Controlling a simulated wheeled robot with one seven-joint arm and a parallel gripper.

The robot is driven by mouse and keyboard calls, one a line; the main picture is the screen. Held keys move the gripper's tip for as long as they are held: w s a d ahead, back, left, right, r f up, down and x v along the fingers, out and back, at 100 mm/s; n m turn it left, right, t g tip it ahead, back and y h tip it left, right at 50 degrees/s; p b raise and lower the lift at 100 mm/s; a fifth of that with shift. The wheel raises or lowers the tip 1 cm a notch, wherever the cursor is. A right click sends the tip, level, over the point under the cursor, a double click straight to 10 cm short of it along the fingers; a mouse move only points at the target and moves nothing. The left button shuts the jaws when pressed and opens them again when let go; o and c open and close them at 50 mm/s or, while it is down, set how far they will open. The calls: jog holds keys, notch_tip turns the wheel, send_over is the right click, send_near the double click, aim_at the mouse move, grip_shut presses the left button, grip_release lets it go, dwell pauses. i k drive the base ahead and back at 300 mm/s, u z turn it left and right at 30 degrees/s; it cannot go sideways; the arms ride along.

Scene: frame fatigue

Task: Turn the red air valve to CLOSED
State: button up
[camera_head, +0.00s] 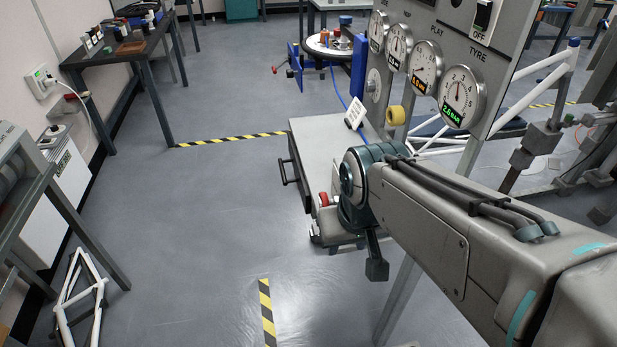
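A small red round part (324,198) shows just left of my arm's end, by the front of a grey-topped cabinet. I cannot tell whether it is the air valve, and no OPEN or CLOSED marking is readable. My arm reaches in from the lower right, and its teal-ringed wrist is in front of the cabinet. A dark part (377,267) hangs below the wrist and may belong to my gripper. The fingers cannot be made out, so neither their opening nor any contact is clear.
A gauge panel (434,60) with several dials and an OFF switch (484,20) stands above my arm. The grey-topped cabinet (325,136) has a dark handle. Striped tape (267,312) marks the floor. A white frame (80,295) stands lower left. Mid-left floor is clear.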

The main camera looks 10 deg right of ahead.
aim_at(323, 201)
jog(key=k, duration=1.25)
jog(key=u, duration=0.65)
jog(key=i, duration=1.4)
jog(key=z, duration=0.2)
